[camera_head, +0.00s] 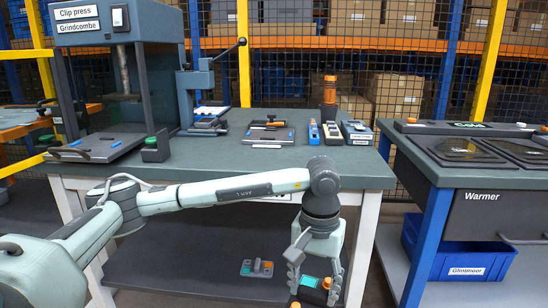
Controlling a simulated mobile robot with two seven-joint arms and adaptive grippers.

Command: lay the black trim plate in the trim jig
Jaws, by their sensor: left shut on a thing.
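My left gripper (314,285) points down in front of the workbench, low at the picture's bottom edge. It is shut on a dark thing (313,293), mostly hidden by the fingers and cut by the picture edge. I cannot tell whether this is the black trim plate. Teal and orange patches show around the fingers. A flat grey fixture (268,136) with an orange piece and blue strips lies on the bench's middle; it may be the trim jig, but I see no label on it. My right gripper is not in view.
The clip press (92,22) stands left on the workbench (225,163), beside a lever press (200,92). Small blue and grey devices (333,131) and an orange-topped post (329,92) stand right. The warmer (482,197) stands farther right. A teal-and-orange device (257,268) lies on the lower shelf.

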